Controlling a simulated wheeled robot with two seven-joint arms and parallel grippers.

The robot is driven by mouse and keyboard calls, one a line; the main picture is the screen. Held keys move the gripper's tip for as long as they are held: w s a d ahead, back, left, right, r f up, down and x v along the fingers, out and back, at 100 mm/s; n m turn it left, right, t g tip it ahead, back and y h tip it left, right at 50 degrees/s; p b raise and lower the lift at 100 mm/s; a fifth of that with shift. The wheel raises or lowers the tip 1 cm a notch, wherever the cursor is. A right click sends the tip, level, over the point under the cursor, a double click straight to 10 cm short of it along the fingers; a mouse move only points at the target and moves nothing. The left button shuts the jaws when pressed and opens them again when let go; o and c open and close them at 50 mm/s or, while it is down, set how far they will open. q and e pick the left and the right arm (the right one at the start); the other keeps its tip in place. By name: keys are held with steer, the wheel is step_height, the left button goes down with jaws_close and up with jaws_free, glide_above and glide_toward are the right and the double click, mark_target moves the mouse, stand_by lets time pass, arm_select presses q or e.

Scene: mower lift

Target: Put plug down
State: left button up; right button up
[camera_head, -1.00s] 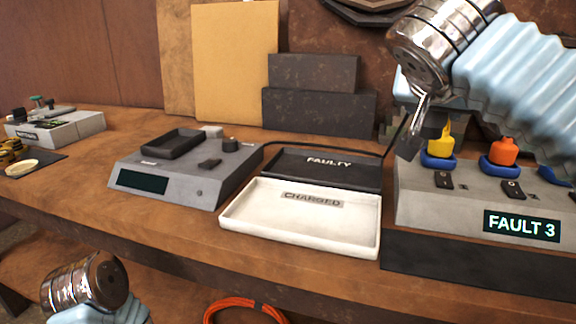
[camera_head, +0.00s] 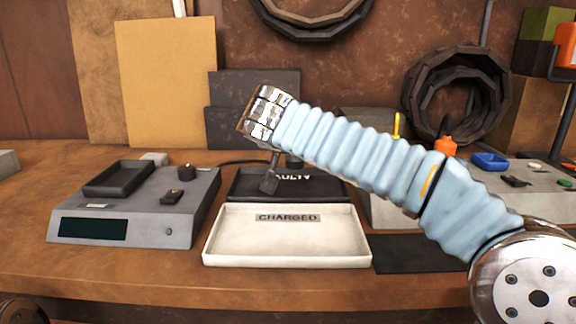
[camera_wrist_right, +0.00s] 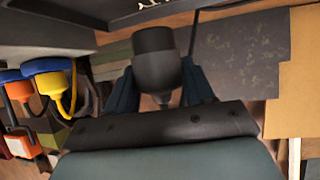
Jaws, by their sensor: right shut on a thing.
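My right gripper (camera_wrist_right: 160,92) is shut on a dark grey plug (camera_wrist_right: 155,58), which sits between its two dark blue fingers in the right wrist view. In the head view my right gripper (camera_head: 271,180) hangs over the black FAULTY tray (camera_head: 240,183); its fingers cover part of the label. I cannot tell whether the plug touches the tray. The white CHARGED tray (camera_head: 225,250) lies in front and looks empty. My left gripper is out of view; only a bit of its arm shows at the lower left.
A grey tester (camera_head: 185,215) with a dark screen stands left of the trays. On the right, a grey panel (camera_head: 380,210) carries a yellow plug (camera_head: 396,125), an orange plug (camera_head: 446,147) and a blue socket (camera_head: 490,161). Dark blocks (camera_head: 225,125) stand behind. My right forearm hides part of the panel.

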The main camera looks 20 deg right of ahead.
steer(key=shift+w+a+f, duration=0.25)
steer(key=shift+w+f, duration=0.4)
steer(key=shift+f, duration=0.1)
steer(key=f, duration=0.3)
steer(key=shift+w+a+f, duration=0.15)
steer(key=shift+w, duration=0.25)
steer(key=shift+f, duration=0.4)
steer(key=shift+f, duration=0.25)
steer(key=o, duration=1.1)
steer(key=shift+r, duration=0.1)
